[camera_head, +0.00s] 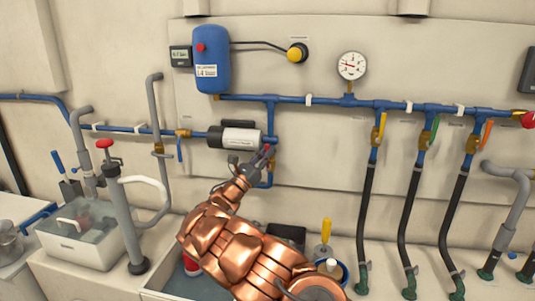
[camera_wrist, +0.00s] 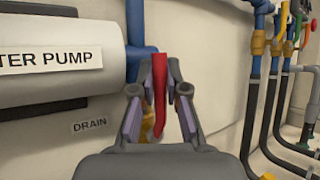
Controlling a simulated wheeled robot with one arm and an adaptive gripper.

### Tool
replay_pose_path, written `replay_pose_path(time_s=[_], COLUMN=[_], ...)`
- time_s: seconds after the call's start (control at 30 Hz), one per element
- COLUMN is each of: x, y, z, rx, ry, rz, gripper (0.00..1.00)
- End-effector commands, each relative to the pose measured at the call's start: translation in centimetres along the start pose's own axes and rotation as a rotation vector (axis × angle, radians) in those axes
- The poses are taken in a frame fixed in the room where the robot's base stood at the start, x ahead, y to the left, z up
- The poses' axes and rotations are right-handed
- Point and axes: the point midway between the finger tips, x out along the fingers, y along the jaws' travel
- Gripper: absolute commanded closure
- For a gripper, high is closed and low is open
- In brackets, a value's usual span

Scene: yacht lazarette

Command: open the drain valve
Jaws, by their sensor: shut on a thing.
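The drain valve's red handle (camera_wrist: 160,98) sits between my gripper's fingers in the wrist view, long and narrow, lying roughly upright in the picture. My gripper (camera_wrist: 159,70) is shut on it. A bit of brass (camera_wrist: 148,140) shows below the handle, behind the fingers; most of the valve body is hidden. A DRAIN label (camera_wrist: 90,125) is on the wall to the left. In the head view, my gripper (camera_head: 264,154) is at the pipe just right of the water pump (camera_head: 240,138), with a little red showing at its tips.
Blue pipe (camera_head: 330,101) runs along the wall above, with yellow, green and orange valve handles to the right. A pressure gauge (camera_head: 351,66) and blue tank (camera_head: 209,60) are higher up. A manual pump with a red knob (camera_head: 104,143) stands left. An open bin lies below my arm.

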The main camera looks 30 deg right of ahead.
Motion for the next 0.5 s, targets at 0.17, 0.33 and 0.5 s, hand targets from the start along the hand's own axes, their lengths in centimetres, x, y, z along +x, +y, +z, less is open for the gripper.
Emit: replay_pose_path(time_s=[0.17, 0.33, 0.5], x=[-0.10, -0.03, -0.02], y=[0.04, 0.02, 0.05], z=[-0.19, -0.12, -0.03], rx=[-0.002, -0.001, 0.000], ry=[0.003, 0.001, 0.000], rz=[0.002, 0.001, 0.002], gripper=[0.72, 0.60, 0.60])
